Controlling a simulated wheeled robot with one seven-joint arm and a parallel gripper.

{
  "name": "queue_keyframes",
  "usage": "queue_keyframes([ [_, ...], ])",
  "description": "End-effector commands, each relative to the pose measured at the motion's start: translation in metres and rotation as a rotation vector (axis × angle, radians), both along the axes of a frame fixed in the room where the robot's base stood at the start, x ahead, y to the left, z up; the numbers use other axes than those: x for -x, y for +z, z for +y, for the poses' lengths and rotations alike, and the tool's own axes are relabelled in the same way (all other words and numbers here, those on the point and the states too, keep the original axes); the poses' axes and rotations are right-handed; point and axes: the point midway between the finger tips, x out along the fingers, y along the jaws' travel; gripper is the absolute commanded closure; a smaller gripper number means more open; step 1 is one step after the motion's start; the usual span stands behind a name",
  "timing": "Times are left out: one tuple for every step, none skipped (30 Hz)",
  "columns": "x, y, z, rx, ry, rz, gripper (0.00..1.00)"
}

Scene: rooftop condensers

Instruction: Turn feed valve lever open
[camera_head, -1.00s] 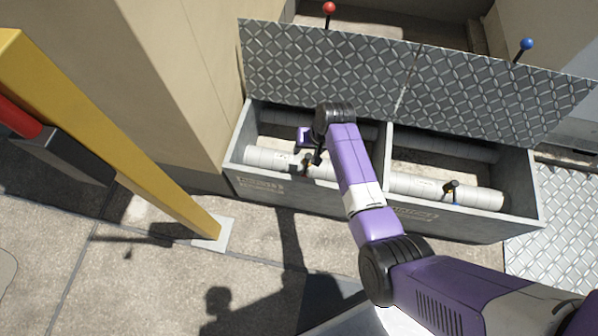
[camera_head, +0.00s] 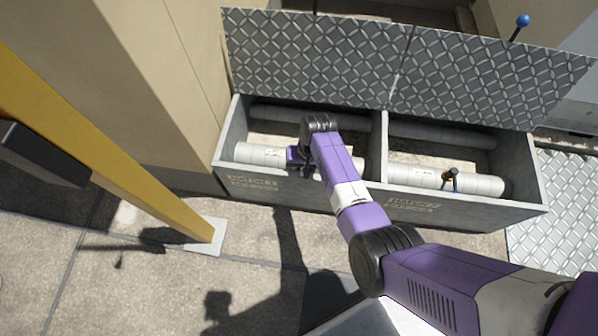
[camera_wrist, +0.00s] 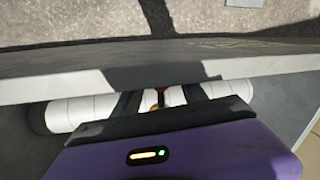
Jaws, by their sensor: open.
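An open trench box (camera_head: 365,203) has two compartments, each with a white pipe along the front. In the wrist view, a small red part and a brass-coloured valve part (camera_wrist: 152,101) show between my fingers at the left-hand pipe (camera_wrist: 75,113). My gripper (camera_wrist: 160,98) is open, its fingers on either side of these parts; I cannot tell whether they touch. In the head view my gripper (camera_head: 303,171) is down in the left compartment and hides that valve. A second valve (camera_head: 450,178), brass with a blue lever, sits on the right-hand pipe (camera_head: 480,184).
Raised diamond-plate lids (camera_head: 310,58) stand behind the box, the right one with a blue ball knob (camera_head: 523,20). A divider (camera_head: 379,140) parts the compartments. A yellow post (camera_head: 130,185) and a beige wall (camera_head: 130,80) stand left. Open paving lies in front.

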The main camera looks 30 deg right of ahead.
Motion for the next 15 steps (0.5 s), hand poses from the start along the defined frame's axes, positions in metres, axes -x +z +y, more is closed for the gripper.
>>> queue_keyframes([
  [-0.0003, -0.0002, 0.0001, 0.0, 0.0, 0.0, 0.5],
  [-0.0003, 0.0, 0.0001, 0.0, 0.0, 0.0, 0.5],
  [-0.0002, 0.0002, 0.0001, 0.0, 0.0, 0.0, 0.5],
  [-0.0002, 0.0003, 0.0, 0.0, 0.0, 0.0, 0.5],
  [-0.0001, 0.0003, 0.0001, 0.0, 0.0, 0.0, 0.5],
  [-0.0002, 0.0003, 0.0, 0.0, 0.0, 0.0, 0.5],
  [-0.0002, 0.0003, 0.0, 0.0, 0.0, 0.0, 0.56],
  [-0.0001, 0.0003, 0.0001, 0.0, 0.0, 0.0, 0.62],
  [-0.0002, 0.0004, 0.0, 0.0, 0.0, 0.0, 0.7],
  [-0.0001, 0.0004, 0.0001, 0.0, 0.0, 0.0, 0.76],
  [-0.0001, 0.0004, 0.0001, 0.0, 0.0, 0.0, 0.82],
  [-0.0001, 0.0004, 0.0, 0.0, 0.0, 0.0, 0.89],
  [-0.0001, 0.0004, 0.0, 0.0, 0.0, 0.0, 0.95],
  [-0.0001, 0.0004, 0.0, 0.0, 0.0, 0.0, 1.0],
  [-0.0001, 0.0004, 0.0, 0.0, 0.0, 0.0, 1.0],
])
